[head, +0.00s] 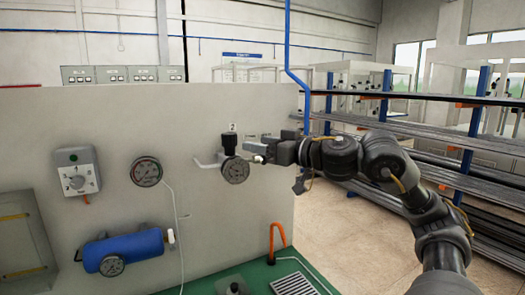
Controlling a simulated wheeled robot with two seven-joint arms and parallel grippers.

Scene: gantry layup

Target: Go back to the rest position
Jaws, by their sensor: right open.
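My right arm comes in from the right edge, raised and reaching left in front of the light grey panel (90,120). My right gripper (258,153) is open, its fingertips pointing left beside a gauge with a black-topped fitting (235,168) on the panel. I cannot tell whether the fingers touch that fitting. Nothing shows held in the right gripper. My left gripper is not in view.
The panel also carries a dial box (76,172), a round gauge (146,171) and a blue cylinder (123,250). An orange hook-shaped handle (277,243) rises from the green bench top (257,272). Racks with long bars (450,165) stand behind right.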

